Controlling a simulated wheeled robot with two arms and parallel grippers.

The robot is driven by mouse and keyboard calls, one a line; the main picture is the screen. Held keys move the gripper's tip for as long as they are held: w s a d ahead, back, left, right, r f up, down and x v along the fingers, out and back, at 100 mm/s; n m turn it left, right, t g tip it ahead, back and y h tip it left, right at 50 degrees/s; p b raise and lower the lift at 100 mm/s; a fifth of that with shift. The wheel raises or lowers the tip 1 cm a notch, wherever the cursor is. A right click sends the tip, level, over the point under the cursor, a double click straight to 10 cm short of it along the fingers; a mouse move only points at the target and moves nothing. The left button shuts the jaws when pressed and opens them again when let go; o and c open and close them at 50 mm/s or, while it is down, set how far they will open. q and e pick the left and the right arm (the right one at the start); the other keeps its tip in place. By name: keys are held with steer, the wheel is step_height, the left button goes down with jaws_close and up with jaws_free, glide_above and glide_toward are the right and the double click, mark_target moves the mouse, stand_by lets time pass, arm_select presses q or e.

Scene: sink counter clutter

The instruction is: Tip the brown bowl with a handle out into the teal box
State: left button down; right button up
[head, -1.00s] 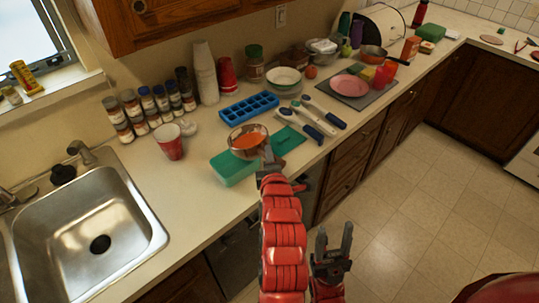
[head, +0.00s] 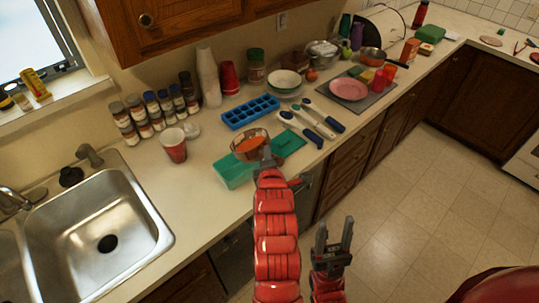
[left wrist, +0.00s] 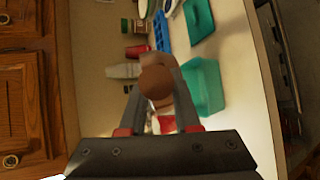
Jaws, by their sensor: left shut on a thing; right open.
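The brown bowl with a handle (head: 236,147) holds something orange and is above the far edge of the open teal box (head: 230,177), roughly level. My left gripper (head: 267,160) is shut on the bowl's handle, at the bowl's near right side. In the left wrist view the brown handle (left wrist: 156,82) sits between the fingers, and the teal box (left wrist: 207,88) is just to the right. The bowl's inside is hidden there. My right gripper (head: 334,245) is open and empty, low in front of the counter, over the floor.
A teal flat piece (head: 289,142) lies right of the bowl. A red cup (head: 173,146) stands left of the box. A blue ice tray (head: 250,112) is behind, and utensils (head: 306,128) lie to the right. The sink (head: 95,225) is at the left.

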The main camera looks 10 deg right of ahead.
arm_select(q)
steer(key=shift+w+a+r+n+g+h+p, duration=0.15)
steer(key=shift+r+n+p, duration=0.05)
steer(key=shift+r+p, duration=0.4)
steer(key=shift+w+a+r+n+g+h+p, duration=0.1)
steer(key=shift+r+n+g+h+p, duration=0.1)
steer(key=shift+r+p, duration=0.35)
steer(key=shift+w+a+r+g+p, duration=0.15)
steer(key=shift+a+r+g+p, duration=0.1)
steer(key=shift+r+g+p, duration=0.25)
steer(key=shift+w+a+r+n+g+h+b, duration=0.6)
steer(key=shift+w+a+r+n+h, duration=0.25)
steer(key=shift+a+r, duration=0.2)
steer(key=shift+w+a+r+n+g+h+b, duration=0.5)
steer(key=shift+w+a+r+n+g+h, duration=0.3)
steer(key=shift+a, duration=0.35)
steer(key=w+a, duration=0.1)
steer(key=w+a+n+g+h+p, duration=0.1)
steer(key=w+a+n+h+p, duration=0.1)
steer(key=a, duration=0.1)
steer(key=shift+r+g, duration=0.25)
steer(key=shift+g, duration=0.1)
steer(key=shift+w, duration=0.1)
